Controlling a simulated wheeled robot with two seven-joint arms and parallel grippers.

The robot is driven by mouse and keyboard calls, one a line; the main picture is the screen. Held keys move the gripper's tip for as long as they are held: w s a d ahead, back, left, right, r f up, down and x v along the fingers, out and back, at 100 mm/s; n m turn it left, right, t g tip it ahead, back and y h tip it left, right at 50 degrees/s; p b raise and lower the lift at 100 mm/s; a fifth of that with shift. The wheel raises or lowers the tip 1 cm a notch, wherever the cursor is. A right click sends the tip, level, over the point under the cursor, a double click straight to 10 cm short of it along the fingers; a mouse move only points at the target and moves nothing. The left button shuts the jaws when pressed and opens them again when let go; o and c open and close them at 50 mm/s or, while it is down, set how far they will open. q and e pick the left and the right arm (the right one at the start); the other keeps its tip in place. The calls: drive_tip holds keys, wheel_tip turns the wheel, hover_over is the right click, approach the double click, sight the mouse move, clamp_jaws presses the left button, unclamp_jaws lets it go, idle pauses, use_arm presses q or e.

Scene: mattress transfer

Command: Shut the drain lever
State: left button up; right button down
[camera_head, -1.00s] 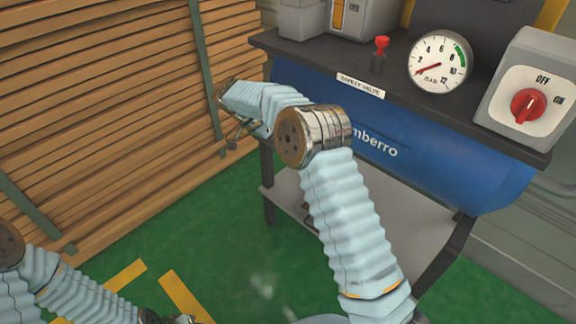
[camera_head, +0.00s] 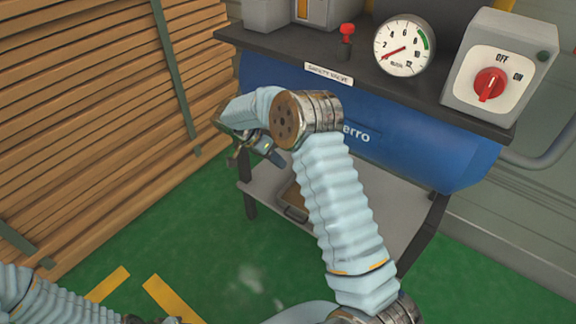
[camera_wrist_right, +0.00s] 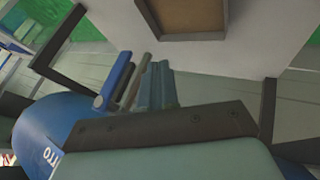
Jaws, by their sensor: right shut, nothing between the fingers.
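My right gripper (camera_head: 268,152) is below the front of the blue tank (camera_head: 400,145), mostly behind my own wrist. In the right wrist view its fingers (camera_wrist_right: 157,86) are together with nothing between them. A slim blue bar, which looks like the drain lever (camera_wrist_right: 117,80), stands just left of the fingers there, beside the tank. I cannot tell whether they touch, nor clearly how far the lever is turned. In the head view the lever cannot be made out clearly.
A grey shelf (camera_head: 395,205) under the tank holds a wooden tray (camera_head: 291,203), also in the wrist view (camera_wrist_right: 190,16). Above are a gauge (camera_head: 403,46), a red-topped valve (camera_head: 347,30) and a red rotary switch (camera_head: 489,84). Stacked timber (camera_head: 85,120) stands left. Green floor lies between.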

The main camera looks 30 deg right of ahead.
use_arm(q)
drive_tip(key=shift+r, duration=0.3)
use_arm(e)
drive_tip(key=shift+s+d, duration=0.25)
drive_tip(key=shift+s, duration=0.35)
drive_tip(key=shift+s+d, duration=0.2)
drive_tip(key=shift+s, duration=0.45)
drive_tip(key=shift+s+d, duration=0.25)
drive_tip(key=shift+s, duration=0.35)
